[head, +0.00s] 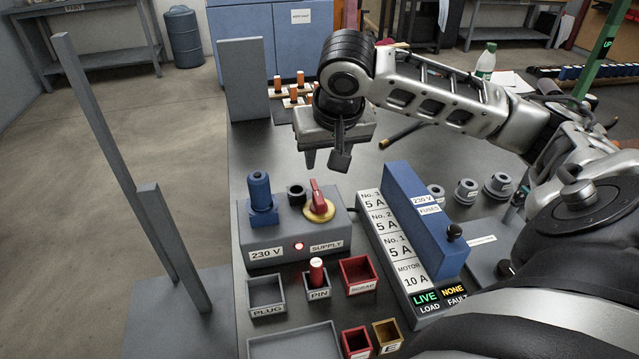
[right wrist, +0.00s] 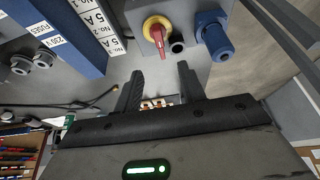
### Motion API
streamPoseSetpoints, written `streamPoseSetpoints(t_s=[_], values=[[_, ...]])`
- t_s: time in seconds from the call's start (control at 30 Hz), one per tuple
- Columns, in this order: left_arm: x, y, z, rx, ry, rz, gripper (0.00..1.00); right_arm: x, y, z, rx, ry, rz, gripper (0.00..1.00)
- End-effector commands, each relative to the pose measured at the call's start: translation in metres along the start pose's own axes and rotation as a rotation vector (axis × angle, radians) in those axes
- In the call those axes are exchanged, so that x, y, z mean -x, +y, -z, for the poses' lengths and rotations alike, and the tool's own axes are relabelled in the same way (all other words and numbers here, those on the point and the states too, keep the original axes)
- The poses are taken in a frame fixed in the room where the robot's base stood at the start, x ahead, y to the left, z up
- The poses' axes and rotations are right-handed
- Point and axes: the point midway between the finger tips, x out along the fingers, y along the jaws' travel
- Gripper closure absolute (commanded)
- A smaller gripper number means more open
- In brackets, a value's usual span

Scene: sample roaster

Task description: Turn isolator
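The isolator is a red handle (head: 317,196) on a yellow disc (head: 319,211), on top of the grey 230 V supply box (head: 290,237). The handle points up and away in the head view. In the right wrist view the red handle (right wrist: 158,38) shows beyond my fingertips. My right gripper (head: 325,160) is open and empty, above and behind the supply box, apart from the handle. It also shows in the right wrist view (right wrist: 160,82). My left gripper is not in view.
A blue plug (head: 261,196) and a dark round socket (head: 296,194) sit beside the isolator. A blue fuse cover (head: 424,215) stands to the right. A red pin (head: 317,271) and small bins are in front. A lit red lamp (head: 299,246) is on the box.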

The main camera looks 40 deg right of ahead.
Motion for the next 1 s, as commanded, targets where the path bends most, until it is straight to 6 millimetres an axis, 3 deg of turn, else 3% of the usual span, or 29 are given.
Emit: streamPoseSetpoints(t_s=[0.17, 0.7, 1.0], values=[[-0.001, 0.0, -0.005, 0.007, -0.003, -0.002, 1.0, -0.016, 0.003, -0.001, -0.011, -0.005, -0.01, 0.6], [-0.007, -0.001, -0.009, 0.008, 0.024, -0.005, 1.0, -0.128, 0.003, -0.001, -0.009, -0.003, -0.008, 0.6], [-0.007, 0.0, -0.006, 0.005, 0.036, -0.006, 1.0, -0.155, 0.004, 0.0, -0.007, 0.0, -0.008, 0.6]])
